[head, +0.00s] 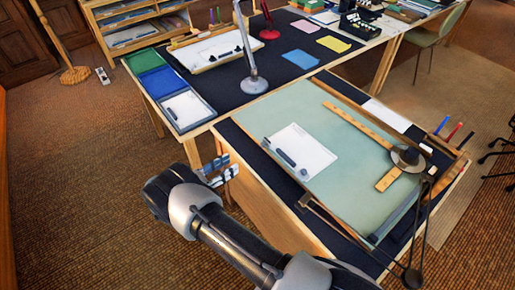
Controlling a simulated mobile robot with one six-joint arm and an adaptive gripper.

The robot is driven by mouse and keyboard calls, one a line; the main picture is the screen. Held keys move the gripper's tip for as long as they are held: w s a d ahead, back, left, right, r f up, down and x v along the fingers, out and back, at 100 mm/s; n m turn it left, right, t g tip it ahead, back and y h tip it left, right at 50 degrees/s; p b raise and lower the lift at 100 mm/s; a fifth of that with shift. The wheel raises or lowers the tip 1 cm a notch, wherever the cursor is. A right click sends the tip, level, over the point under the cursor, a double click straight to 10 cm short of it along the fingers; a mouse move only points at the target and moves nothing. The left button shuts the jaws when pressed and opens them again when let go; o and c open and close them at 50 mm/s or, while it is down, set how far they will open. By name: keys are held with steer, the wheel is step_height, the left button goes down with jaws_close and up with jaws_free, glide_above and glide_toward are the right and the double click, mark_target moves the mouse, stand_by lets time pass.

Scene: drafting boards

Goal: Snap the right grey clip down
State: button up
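A white sheet (308,146) lies on the pale green drafting board (345,195). A dark bar (285,157) lies across the sheet's lower left part. A small grey clip (303,173) sits at the sheet's lower right corner, at the board's near side. Another small grey clip (267,143) sits at the sheet's left corner. Both are too small to tell whether they are up or down. My gripper (222,170) is left of the board, off the table's near left edge and apart from the sheet. Its two fingers show with a gap between them and nothing held.
Pens (455,131) stand at the right edge. A lamp (253,84) stands on the dark table behind.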

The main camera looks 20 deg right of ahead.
mark_target(261, 146)
steer(key=b+x, duration=0.1)
steer(key=x, duration=1.2)
steer(key=shift+d+f, duration=0.1)
steer(key=shift+d, duration=0.25)
jaws_close()
